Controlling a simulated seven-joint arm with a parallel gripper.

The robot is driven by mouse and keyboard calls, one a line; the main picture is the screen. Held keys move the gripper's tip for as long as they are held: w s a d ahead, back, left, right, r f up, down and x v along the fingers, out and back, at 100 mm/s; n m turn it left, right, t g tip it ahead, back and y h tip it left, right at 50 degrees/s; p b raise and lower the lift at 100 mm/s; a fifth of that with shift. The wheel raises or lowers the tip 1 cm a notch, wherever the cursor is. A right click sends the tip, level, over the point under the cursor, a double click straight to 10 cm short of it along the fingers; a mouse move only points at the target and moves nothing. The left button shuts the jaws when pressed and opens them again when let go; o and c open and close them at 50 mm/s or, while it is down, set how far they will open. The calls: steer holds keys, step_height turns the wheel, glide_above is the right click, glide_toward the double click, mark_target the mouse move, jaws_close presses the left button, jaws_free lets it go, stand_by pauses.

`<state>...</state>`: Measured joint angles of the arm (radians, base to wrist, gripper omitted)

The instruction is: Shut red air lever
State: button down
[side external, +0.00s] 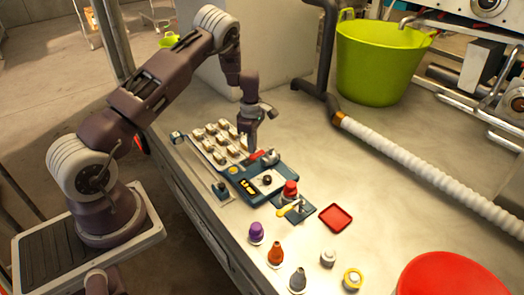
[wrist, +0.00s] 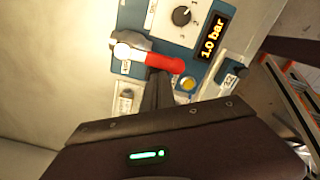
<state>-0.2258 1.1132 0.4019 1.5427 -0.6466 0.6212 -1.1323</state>
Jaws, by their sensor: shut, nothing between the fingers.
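The red air lever (wrist: 165,61) shows in the wrist view, running from a grey metal valve (wrist: 130,44) toward the yellow button on a blue control panel (wrist: 152,10). In the side view the lever (side external: 257,155) lies beside the valve (side external: 270,157) at the panel's far end. My gripper (wrist: 158,76) is shut and empty. Its fingertips are right at the lower edge of the lever in the wrist view, and I cannot tell whether they touch it. In the side view my gripper (side external: 248,143) points down just above the lever.
The panel carries a black knob (wrist: 182,16), a "1.0 bar" display (wrist: 214,36) and a yellow button (wrist: 188,84). A tray of several blocks (side external: 215,140) lies left of my gripper.

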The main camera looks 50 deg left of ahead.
steer(key=shift+s+d, duration=0.25)
steer(key=shift+d, duration=1)
steer(key=shift+w+d, duration=0.2)
steer(key=shift+d, duration=1)
